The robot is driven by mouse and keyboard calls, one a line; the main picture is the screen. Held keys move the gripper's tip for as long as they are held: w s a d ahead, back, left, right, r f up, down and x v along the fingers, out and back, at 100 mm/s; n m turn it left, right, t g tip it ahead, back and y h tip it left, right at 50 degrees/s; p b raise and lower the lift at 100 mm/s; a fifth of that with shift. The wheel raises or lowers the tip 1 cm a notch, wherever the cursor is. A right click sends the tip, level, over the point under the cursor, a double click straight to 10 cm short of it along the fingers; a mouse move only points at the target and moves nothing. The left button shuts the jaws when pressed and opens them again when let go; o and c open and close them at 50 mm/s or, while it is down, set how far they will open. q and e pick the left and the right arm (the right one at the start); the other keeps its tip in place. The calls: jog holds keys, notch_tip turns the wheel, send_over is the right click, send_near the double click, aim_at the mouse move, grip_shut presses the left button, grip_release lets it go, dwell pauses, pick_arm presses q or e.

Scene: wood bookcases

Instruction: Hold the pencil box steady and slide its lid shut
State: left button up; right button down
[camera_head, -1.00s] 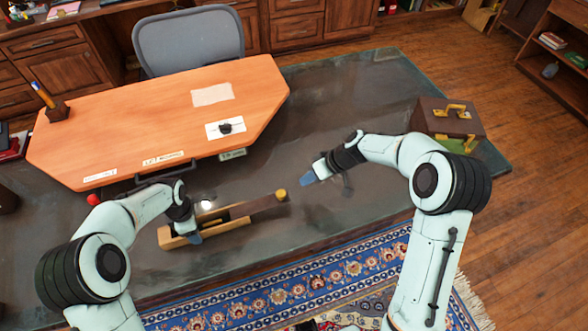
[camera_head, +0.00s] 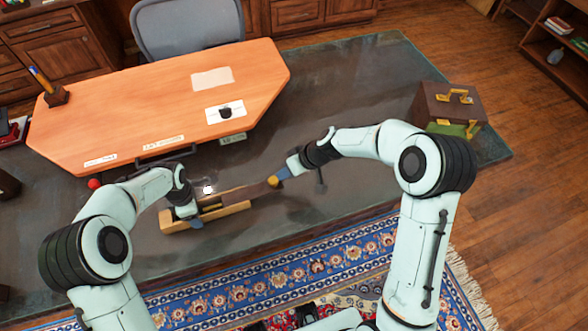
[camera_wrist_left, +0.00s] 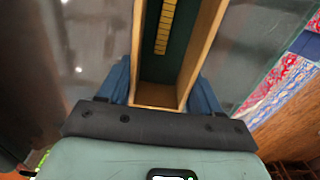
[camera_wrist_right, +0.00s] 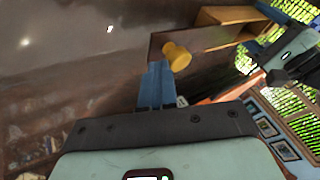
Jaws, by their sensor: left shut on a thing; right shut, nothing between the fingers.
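The wooden pencil box (camera_head: 235,211) lies on the dark desk top. Its lid (camera_head: 242,192) sticks out to the right, with a yellow knob (camera_head: 272,182) at the outer end. My left gripper (camera_head: 196,222) is shut on the box's left part. In the left wrist view its blue fingers press both side walls of the box (camera_wrist_left: 205,45); a dark green inside and a yellow strip show between the walls. My right gripper (camera_head: 279,176) is shut and empty, its fingertips at the knob's outer side. The knob (camera_wrist_right: 177,56) is just beyond the fingertips in the right wrist view; contact is unclear.
An orange drawing board (camera_head: 150,105) lies behind the box, with a pen holder (camera_head: 56,95) on it. A brown case (camera_head: 445,105) stands at the desk's right end. The desk between the knob and the case is mostly clear. A patterned rug (camera_head: 330,265) lies in front.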

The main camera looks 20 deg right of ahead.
aim_at(262, 186)
jog(key=a, duration=1)
jog(key=shift+s+a, duration=0.1)
jog(key=shift+a, duration=0.3)
pick_arm(q)
jog(key=shift+d, duration=0.1)
pick_arm(e)
jog(key=shift+a, duration=0.25)
jog(key=d, duration=0.2)
jog(key=w+d, duration=0.1)
jog(key=d, duration=0.1)
jog(key=v, duration=1)
jog(key=shift+d, duration=0.15)
pick_arm(q)
jog(key=o, duration=1.3)
